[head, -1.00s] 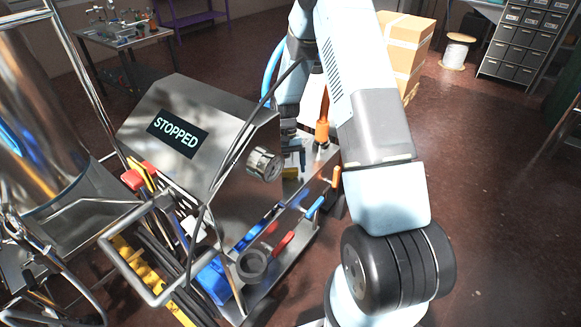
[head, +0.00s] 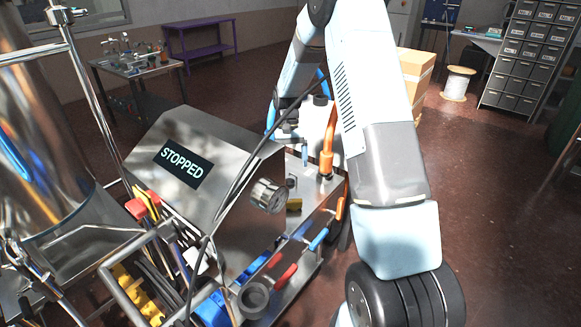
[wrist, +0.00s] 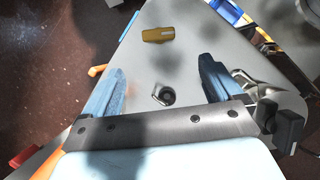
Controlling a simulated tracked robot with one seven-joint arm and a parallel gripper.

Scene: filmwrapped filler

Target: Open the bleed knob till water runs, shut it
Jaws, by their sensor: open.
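My gripper (wrist: 163,66) is open and empty in the wrist view, its two blue fingers spread above a grey metal deck (wrist: 190,60). Between and below the fingers is a small round dark fitting (wrist: 163,95) with a lighter centre. A black knob-like part (wrist: 289,130) on a bright metal fitting is right of the right finger. I cannot tell which of these is the bleed knob. In the head view a blue finger (head: 305,154) hangs above the deck, left of an upright orange pipe (head: 327,150). I see no running water.
A steel cabinet with a STOPPED display (head: 187,167) and a round dial-like fitting (head: 269,195) stands left of my arm. A yellow block (wrist: 157,34) lies on the deck. Red (head: 285,277) and blue (head: 318,239) handles line its side. Open floor is to the right.

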